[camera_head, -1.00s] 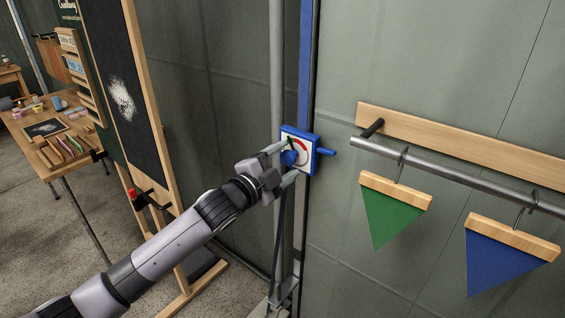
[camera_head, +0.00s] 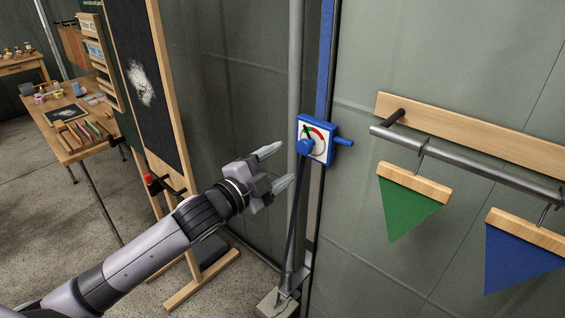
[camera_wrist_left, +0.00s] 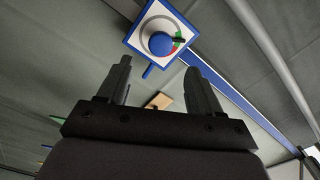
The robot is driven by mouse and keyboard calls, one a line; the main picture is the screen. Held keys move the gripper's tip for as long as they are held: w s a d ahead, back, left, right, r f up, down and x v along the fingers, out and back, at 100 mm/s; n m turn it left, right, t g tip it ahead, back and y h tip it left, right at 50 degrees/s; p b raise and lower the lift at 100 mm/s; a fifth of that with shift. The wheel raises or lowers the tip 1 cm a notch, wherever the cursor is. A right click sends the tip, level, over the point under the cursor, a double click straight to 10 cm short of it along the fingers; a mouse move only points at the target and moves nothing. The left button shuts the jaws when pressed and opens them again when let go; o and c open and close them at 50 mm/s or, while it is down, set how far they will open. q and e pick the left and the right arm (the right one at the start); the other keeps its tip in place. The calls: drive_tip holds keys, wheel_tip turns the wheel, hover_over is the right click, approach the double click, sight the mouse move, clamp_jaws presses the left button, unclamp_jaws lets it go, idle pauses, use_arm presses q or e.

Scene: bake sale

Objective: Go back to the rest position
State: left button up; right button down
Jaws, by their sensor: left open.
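My left gripper (camera_head: 275,168) is open and empty in the head view, to the left of the blue dial box (camera_head: 331,141) and apart from it. The box has a white face with a red and green arc, a blue knob (camera_head: 306,146) and a blue handle on its right side. In the left wrist view the two fingers (camera_wrist_left: 116,82) are spread with nothing between them, and the dial box (camera_wrist_left: 136,41) shows beyond them at the top. My right gripper is not in view.
A chalkboard easel (camera_head: 141,75) stands left of my arm, with a wooden table (camera_head: 67,152) of craft items behind it. A grey pole (camera_head: 296,60) runs beside the dial box. At right, green (camera_head: 411,206) and blue (camera_head: 520,262) pennants hang from a metal rail (camera_head: 470,161).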

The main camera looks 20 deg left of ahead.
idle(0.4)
use_arm(q)
drive_tip(key=s+f+n+g+y, duration=0.4)
drive_tip(key=s+f+n, duration=1)
drive_tip(key=s+f, duration=1.1)
wheel_tip(320, 180, down, 4)
drive_tip(key=g, duration=0.2)
drive_tip(key=shift+s+d+f+g, duration=0.2)
drive_tip(key=shift+s+g, duration=0.1)
drive_tip(key=shift+s, duration=0.1)
idle(0.6)
